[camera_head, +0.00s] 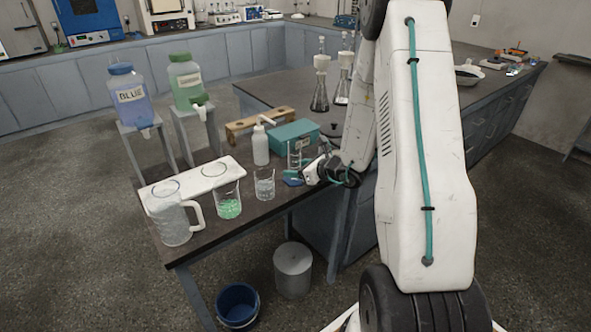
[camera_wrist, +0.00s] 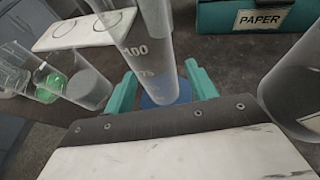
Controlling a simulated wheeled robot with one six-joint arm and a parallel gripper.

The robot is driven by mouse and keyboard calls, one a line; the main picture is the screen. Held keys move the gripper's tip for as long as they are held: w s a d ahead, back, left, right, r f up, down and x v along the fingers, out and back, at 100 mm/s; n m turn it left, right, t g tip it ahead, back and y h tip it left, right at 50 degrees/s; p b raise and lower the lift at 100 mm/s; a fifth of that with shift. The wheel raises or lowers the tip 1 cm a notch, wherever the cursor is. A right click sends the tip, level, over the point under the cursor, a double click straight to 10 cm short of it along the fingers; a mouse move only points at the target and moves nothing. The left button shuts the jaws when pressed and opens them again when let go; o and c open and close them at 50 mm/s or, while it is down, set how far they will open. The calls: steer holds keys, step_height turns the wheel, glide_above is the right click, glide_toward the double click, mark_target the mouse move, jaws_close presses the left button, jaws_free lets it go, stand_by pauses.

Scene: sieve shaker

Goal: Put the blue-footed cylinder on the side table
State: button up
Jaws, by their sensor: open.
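The blue-footed cylinder (camera_wrist: 152,45) is a clear graduated cylinder standing upright on the dark table (camera_head: 262,212). Its blue foot (camera_head: 292,182) shows in the head view beside my gripper (camera_head: 303,173). In the wrist view my gripper (camera_wrist: 160,78) has its two teal fingers apart, one on each side of the cylinder, low near the blue foot. I cannot tell whether either finger touches it. The cylinder's top is out of the wrist view. I cannot tell which surface is the side table.
Another clear vessel (camera_wrist: 295,95) stands close at right in the wrist view. A beaker (camera_head: 264,184), a beaker of green beads (camera_head: 228,202), a jug (camera_head: 172,222), a white bottle (camera_head: 261,146) and a teal paper box (camera_head: 296,134) crowd the table. Bins stand on the floor.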

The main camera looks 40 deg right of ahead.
steer(key=v, duration=1.1)
steer(key=s+a+r+n+g+y, duration=0.35)
steer(key=a+r+n, duration=0.35)
steer(key=a+n, duration=0.3)
steer(key=s+a+r+n+g+y, duration=0.2)
steer(key=s+a+r+n+g, duration=0.4)
steer(key=a, duration=0.7)
steer(key=s+a+r+n+g+h, duration=0.3)
steer(key=s+a+r+n, duration=0.1)
steer(key=s+n, duration=0.5)
steer(key=s+d+r+n+t+h, duration=0.1)
steer(key=s+d+r+n+h, duration=0.2)
steer(key=s+n+h, duration=0.3)
steer(key=shift+d+r+n, duration=0.25)
steer(key=shift+d+n, duration=0.55)
steer(key=shift+d, duration=0.1)
